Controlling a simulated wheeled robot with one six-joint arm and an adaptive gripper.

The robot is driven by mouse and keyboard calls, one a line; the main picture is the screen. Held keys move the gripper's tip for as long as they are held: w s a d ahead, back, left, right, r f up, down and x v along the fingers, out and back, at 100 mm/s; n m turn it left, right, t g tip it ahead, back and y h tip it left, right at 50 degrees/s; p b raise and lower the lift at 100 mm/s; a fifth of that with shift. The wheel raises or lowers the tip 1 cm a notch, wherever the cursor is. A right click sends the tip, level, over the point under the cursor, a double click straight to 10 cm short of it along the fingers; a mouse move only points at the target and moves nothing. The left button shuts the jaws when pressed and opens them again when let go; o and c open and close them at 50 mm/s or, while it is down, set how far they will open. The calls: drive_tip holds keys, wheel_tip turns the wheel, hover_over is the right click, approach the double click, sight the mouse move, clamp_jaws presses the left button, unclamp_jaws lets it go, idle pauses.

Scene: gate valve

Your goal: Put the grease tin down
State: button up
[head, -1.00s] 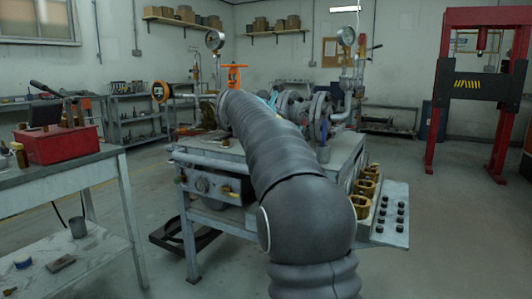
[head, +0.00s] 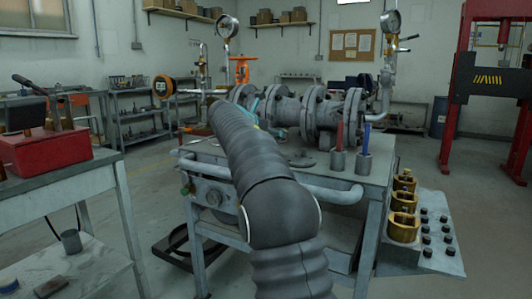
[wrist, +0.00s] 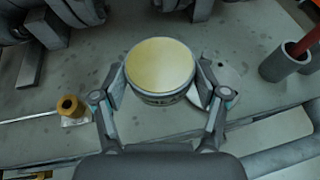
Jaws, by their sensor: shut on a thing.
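The grease tin (wrist: 160,66) is a round tin with a pale yellow top, seen from above in the wrist view. My gripper (wrist: 161,88) is shut on it, one finger on each side of its wall. The tin is upright over the grey bench top (wrist: 35,135); I cannot tell whether its base touches the surface. A flat grey disc (wrist: 216,84) lies on the bench just right of the tin, partly hidden by the right finger.
Flanged pipework (head: 300,112) with an orange handwheel (head: 242,69) stands along the back of the bench. Two grey cups (head: 363,163) with red and blue items stand at right. A handrail (head: 318,190) runs along the front.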

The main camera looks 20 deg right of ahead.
drive_tip(key=w, duration=0.1)
drive_tip(key=w+a+f, duration=0.1)
drive_tip(key=w+f, duration=0.1)
drive_tip(key=shift+w+a+f, duration=0.2)
drive_tip(key=shift+w+a, duration=0.1)
drive_tip(key=shift+w, duration=0.1)
drive_tip(key=shift+f+b, duration=0.85)
drive_tip(key=shift+f, duration=1.2)
drive_tip(key=shift+f, duration=0.1)
drive_tip(key=o, duration=1.3)
